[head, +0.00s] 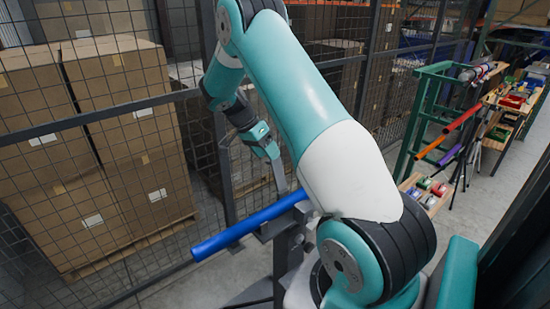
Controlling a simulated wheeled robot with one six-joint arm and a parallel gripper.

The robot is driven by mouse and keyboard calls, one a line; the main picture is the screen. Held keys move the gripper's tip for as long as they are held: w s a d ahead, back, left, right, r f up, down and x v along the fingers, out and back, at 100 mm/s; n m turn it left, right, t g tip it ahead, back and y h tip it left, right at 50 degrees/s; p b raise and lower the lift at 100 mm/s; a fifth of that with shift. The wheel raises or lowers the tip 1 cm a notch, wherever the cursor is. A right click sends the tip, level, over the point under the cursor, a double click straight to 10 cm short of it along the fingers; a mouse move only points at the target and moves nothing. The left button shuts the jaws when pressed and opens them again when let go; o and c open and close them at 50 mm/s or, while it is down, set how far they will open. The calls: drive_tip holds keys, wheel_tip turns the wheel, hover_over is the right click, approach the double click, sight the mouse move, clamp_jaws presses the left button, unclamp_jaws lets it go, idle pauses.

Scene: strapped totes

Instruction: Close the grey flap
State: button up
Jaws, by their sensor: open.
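My teal arm reaches up and over to the left, and my gripper (277,178) hangs at its end, in the middle of the head view. It is open, with its grey fingers pointing down, and I see nothing held in it. I cannot make out a grey flap; my arm covers much of the middle. No strapped tote can be clearly told either.
A blue tube (248,226) lies below my gripper, near a grey stand. Wire mesh fencing (207,100) closes off stacked cardboard boxes (120,130) at left. At right are a green frame (418,118), a red tube (462,115), a purple tube (450,155) and small coloured bins (427,187).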

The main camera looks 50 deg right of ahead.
drive_tip(key=shift+x, duration=1.1)
drive_tip(key=shift+a, duration=0.1)
clamp_jaws()
